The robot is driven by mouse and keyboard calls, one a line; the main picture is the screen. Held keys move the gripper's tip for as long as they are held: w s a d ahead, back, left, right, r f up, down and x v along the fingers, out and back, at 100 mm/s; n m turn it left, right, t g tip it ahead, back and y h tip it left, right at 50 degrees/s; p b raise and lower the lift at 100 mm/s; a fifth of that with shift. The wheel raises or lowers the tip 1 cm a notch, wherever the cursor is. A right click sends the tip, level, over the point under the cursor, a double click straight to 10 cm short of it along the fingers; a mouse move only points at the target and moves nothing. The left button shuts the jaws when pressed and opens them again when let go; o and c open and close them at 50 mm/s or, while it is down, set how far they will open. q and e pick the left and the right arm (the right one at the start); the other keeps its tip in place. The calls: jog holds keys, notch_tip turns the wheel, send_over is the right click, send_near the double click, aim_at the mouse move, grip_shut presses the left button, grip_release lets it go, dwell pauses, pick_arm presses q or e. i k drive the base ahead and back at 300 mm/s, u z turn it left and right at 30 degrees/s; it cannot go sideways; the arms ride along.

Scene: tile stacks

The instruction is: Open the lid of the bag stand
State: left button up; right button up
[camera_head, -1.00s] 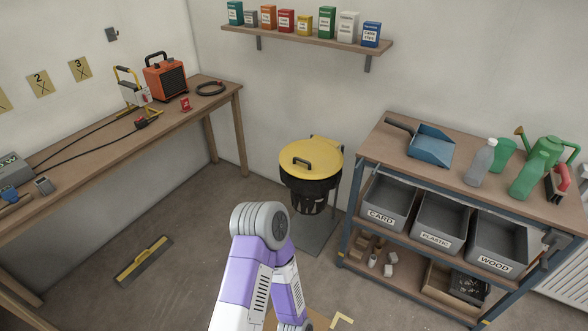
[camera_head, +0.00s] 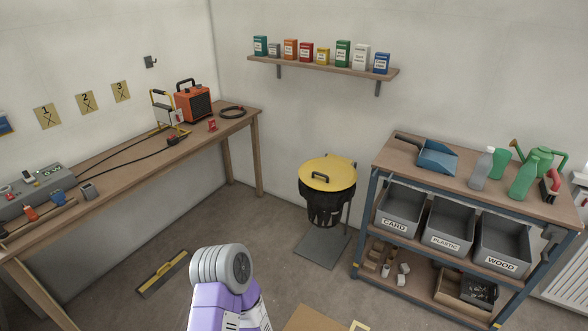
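The bag stand (camera_head: 347,219) stands on the floor near the back wall, between the workbench and the blue-framed shelf unit. It has a dark bag hanging under a round yellow lid (camera_head: 343,168). The lid lies shut and level, with a dark handle (camera_head: 320,177) on its top. One of my purple and grey arms shows at the bottom, in front of the stand and apart from it. Neither of my grippers shows in the view.
A workbench (camera_head: 98,168) runs along the left wall. The shelf unit (camera_head: 364,215) stands right, with grey bins. A yellow and grey floor tool (camera_head: 163,274) lies on the floor at left. A brown board (camera_head: 310,318) is at the bottom. Floor before the stand is clear.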

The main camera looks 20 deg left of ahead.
aim_at(332, 173)
jog(key=u, duration=1.1)
jog(key=i, duration=1.2)
jog(key=u, duration=0.35)
jog(key=i, duration=1.5)
jog(key=z, duration=0.85)
